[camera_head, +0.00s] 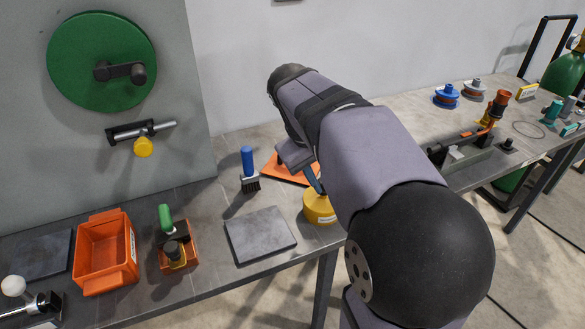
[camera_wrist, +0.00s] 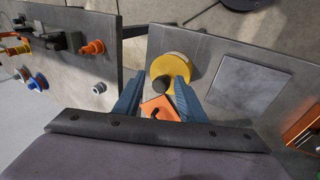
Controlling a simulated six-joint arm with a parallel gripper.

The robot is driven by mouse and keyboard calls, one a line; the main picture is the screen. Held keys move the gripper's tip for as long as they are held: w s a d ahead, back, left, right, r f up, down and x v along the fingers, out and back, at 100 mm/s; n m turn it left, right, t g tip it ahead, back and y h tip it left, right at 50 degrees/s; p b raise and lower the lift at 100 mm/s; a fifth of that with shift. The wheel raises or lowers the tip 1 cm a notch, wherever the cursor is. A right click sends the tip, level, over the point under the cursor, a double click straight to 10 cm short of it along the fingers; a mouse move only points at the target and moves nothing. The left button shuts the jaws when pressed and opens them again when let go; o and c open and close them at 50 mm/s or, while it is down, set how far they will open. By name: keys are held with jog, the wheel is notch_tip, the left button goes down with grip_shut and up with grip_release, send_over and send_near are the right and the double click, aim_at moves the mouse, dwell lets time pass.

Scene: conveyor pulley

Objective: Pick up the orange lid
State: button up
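The orange lid (camera_head: 288,169) is a flat orange piece lying on the grey table in the head view, partly hidden by my arm. In the wrist view, part of the orange lid (camera_wrist: 160,104) shows between my blue fingers, with a small dark part on it. My gripper (camera_wrist: 158,82) is open, its two fingers apart with nothing held between them. In the head view my gripper (camera_head: 303,174) is mostly hidden behind my arm, over the lid's area. I cannot tell its height above the lid.
A yellow round container (camera_head: 319,208) stands close to the lid, near the table edge. A blue-handled brush (camera_head: 248,165) is left of the lid. A grey plate (camera_head: 261,235) lies in front. An orange bin (camera_head: 105,252) and a green-handled tool (camera_head: 168,222) stand further left.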

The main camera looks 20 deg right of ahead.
jog(key=w+d+r+t+b, duration=0.1)
jog(key=w+d+r+t, duration=0.2)
jog(key=w+d+t, duration=0.7)
jog(key=w+d+r+t+b, duration=0.25)
jog(key=w+d, duration=0.25)
jog(key=w, duration=1.2)
jog(key=s+a+f+n+g+y+b, duration=0.1)
jog(key=s+a+f+n+y, duration=0.75)
jog(key=y, duration=0.85)
jog(key=shift+m, duration=0.95)
jog(key=f, duration=0.3)
jog(key=s+f, duration=0.1)
jog(key=f, duration=0.2)
jog(key=f+b, duration=0.1)
jog(key=f, duration=0.2)
jog(key=shift+s, duration=0.2)
jog(key=shift+x, duration=3.75)
jog(key=shift+r, duration=0.2)
grip_shut()
